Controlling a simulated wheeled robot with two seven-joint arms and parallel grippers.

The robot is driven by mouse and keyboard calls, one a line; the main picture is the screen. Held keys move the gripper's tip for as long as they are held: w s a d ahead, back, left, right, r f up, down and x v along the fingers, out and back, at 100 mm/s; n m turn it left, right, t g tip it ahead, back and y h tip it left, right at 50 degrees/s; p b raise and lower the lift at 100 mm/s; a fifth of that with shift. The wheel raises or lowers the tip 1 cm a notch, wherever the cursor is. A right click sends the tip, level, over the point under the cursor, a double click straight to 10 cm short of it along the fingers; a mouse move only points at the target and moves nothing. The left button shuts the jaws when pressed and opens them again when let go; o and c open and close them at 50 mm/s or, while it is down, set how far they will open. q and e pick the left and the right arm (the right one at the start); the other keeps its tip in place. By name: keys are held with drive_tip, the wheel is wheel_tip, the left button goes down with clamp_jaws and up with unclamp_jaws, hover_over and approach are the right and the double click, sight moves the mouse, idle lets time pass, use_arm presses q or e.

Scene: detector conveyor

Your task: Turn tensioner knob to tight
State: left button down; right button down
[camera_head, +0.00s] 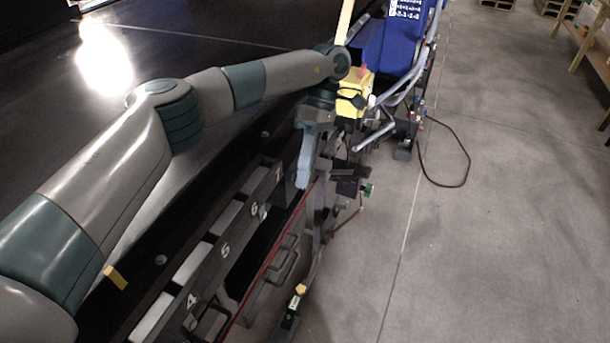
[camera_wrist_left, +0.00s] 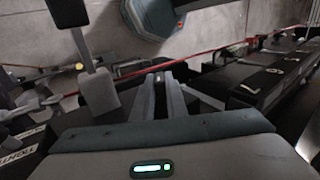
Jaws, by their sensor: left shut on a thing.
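My left gripper (camera_head: 303,181) reaches down at the side of the conveyor, close to the number 7 marking. In the left wrist view its fingers (camera_wrist_left: 163,96) are close together on a small dark piece with a pale mark, which looks like the tensioner knob (camera_wrist_left: 159,89). Most of the knob is hidden by the fingers, and its setting cannot be read. A dark plate with white lettering (camera_wrist_left: 20,150), apparently "TIGHT", lies at the left of the wrist view. My right gripper is not in view.
The conveyor side (camera_head: 224,249) carries numbers and handles, with a red cable along it. A green knob (camera_head: 369,190) sits on a bracket to the right. A yellow block (camera_head: 352,95) and blue panel (camera_head: 372,45) stand beyond.

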use_arm(q)
drive_tip(key=shift+w+g+p, duration=0.1)
drive_tip(key=shift+g+p, duration=0.2)
drive_tip(key=shift+g, duration=0.1)
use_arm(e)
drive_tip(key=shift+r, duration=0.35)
use_arm(q)
drive_tip(key=c, duration=1.8)
unclamp_jaws()
drive_tip(key=shift+o, duration=0.2)
